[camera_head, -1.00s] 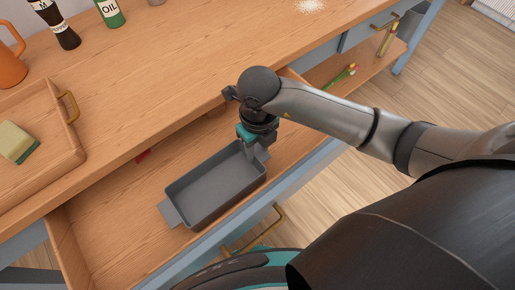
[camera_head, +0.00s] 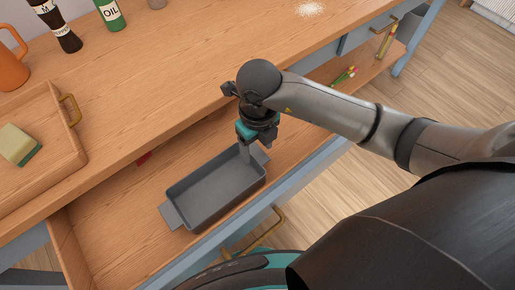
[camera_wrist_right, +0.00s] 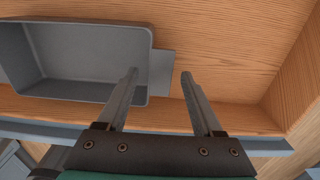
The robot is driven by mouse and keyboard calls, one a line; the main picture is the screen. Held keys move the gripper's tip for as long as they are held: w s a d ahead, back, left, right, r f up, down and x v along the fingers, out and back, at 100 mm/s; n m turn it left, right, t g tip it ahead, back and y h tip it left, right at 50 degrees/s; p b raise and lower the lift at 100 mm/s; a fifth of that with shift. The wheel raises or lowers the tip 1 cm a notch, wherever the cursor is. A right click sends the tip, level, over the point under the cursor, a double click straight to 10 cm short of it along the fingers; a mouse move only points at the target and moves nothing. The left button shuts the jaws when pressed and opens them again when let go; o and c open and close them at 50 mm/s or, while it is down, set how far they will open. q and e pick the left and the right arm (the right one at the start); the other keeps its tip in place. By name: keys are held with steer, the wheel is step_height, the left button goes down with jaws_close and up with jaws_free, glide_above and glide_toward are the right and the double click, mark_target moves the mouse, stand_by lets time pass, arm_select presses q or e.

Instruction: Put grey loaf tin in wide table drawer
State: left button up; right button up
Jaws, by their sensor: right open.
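The grey loaf tin (camera_head: 212,190) sits upright and empty inside the open wide table drawer (camera_head: 110,228). In the right wrist view the tin (camera_wrist_right: 85,55) lies to the left, with its end handle beside my fingers. My right gripper (camera_wrist_right: 158,75) is open, its two fingers apart with bare drawer wood and part of the tin's handle showing between them. In the head view my right gripper (camera_head: 250,152) is at the tin's far right end, by the handle. My left gripper is not in view.
A wooden tray (camera_head: 40,150) with a sponge (camera_head: 18,145) stands on the table at left. An orange mug (camera_head: 10,58), a dark bottle (camera_head: 58,28) and a green oil bottle (camera_head: 110,12) stand behind.

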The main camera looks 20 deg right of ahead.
step_height(320, 180, up, 10)
steer(key=p, duration=0.2)
steer(key=shift+f, duration=0.1)
